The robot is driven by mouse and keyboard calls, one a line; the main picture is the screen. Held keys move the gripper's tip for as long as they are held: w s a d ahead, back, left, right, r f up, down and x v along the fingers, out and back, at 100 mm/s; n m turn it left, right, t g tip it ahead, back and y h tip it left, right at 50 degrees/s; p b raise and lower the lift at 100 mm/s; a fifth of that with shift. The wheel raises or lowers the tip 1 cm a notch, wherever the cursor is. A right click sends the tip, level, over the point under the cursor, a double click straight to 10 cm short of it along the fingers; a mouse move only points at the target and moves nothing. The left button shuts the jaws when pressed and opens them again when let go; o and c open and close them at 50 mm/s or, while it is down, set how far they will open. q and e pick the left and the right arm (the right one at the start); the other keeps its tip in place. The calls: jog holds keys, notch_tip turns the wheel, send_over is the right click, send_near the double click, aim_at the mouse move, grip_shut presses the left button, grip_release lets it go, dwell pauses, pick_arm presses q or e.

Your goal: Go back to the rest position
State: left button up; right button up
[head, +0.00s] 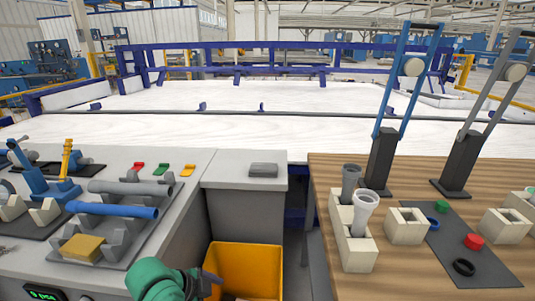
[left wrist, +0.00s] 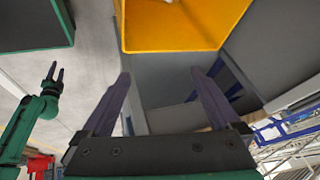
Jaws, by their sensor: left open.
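My left gripper (head: 207,283) is low in the head view, beside the yellow bin. In the left wrist view its two fingers (left wrist: 160,74) are spread apart with nothing between them. A second green arm with a dark two-pronged gripper (left wrist: 55,73) shows at the left of that view; it looks like my right one, with its prongs apart and empty. A blue pipe (head: 128,210) and a grey pipe (head: 125,187) lie in holders on the left bench. A dark grey pipe (head: 350,182) and a light grey pipe (head: 364,212) stand upright in beige blocks on the wooden table.
The yellow bin (head: 246,265) stands between the grey bench (head: 190,158) and the wooden table (head: 328,240); it also shows in the left wrist view (left wrist: 180,44). Beige blocks and tall stands with a blue (head: 402,90) and a grey frame are on the right.

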pick_arm(q)
jog(key=s+a+f+n+y, duration=0.2)
jog(key=s+a+f+n, duration=0.1)
jog(key=s+a+n, duration=0.3)
jog(key=s+a+f+n+y, duration=0.25)
jog(key=s+a+n, duration=0.25)
jog(key=s+n, duration=0.3)
notch_tip(320, 180, down, 18)
jog(key=s+g+p, duration=0.2)
jog(key=p, duration=0.3)
jog(key=s+a+f+p, duration=0.1)
jog(key=s+f, duration=0.4)
jog(key=s, duration=0.3)
jog(key=s+a+f+g+p, duration=0.1)
jog(key=s+f+p, duration=0.1)
jog(key=s+f, duration=0.4)
jog(key=shift+s+a+f+m, duration=0.15)
jog(key=shift+s+a+m, duration=0.2)
jog(key=shift+s, duration=0.9)
pick_arm(e)
notch_tip(320, 180, up, 8)
jog(key=s, duration=0.1)
jog(key=shift+r, duration=0.1)
